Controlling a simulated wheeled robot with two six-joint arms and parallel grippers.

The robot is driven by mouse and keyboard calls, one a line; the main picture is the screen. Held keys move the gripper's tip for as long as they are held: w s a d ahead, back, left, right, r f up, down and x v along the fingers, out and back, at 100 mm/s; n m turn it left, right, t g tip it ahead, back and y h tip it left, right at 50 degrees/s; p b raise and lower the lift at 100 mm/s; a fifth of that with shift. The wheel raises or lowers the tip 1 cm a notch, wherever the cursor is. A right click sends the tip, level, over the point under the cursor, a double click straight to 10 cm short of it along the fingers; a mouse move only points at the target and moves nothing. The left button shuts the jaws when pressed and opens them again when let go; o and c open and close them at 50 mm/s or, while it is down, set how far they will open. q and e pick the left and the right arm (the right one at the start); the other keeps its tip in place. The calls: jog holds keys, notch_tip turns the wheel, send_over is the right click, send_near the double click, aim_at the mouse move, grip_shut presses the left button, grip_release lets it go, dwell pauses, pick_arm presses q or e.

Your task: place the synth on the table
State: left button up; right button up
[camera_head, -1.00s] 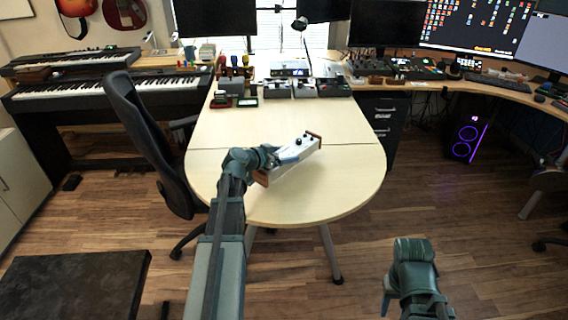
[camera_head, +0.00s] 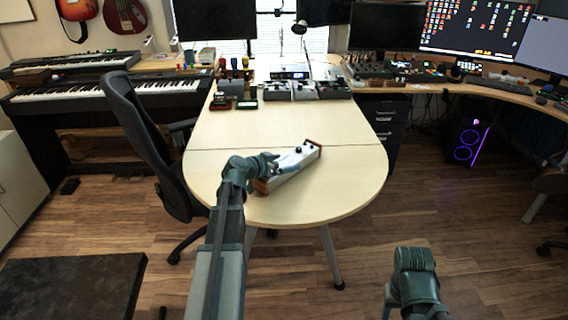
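The synth (camera_head: 296,165) is a small white-grey box with dark knobs and brown wooden end cheeks. It is over the near rounded part of the pale wooden table (camera_head: 335,190), set at a slant. It looks to be at or very close to the tabletop; I cannot tell whether it touches. My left gripper (camera_head: 268,164) is at the synth's left part, and its fingers overlap the body there. Whether they still grip it is hidden by the wrist. My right gripper (camera_head: 392,300) is low at the bottom right, away from the table, its fingers mostly hidden.
Several small devices (camera_head: 290,88) stand along the table's far end. A black office chair (camera_head: 140,130) is close at the table's left edge. A keyboard piano (camera_head: 80,90) is at the back left. The tabletop around the synth is clear.

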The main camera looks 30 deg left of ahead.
aim_at(260, 178)
pick_arm(q)
jog(key=shift+r, duration=0.15)
jog(key=shift+s+r+p, duration=0.2)
jog(key=shift+s+p, duration=0.15)
jog(key=p+v, duration=0.4)
jog(key=v, duration=0.7)
jog(key=shift+s+a, duration=0.15)
jog(key=shift+f, duration=0.1)
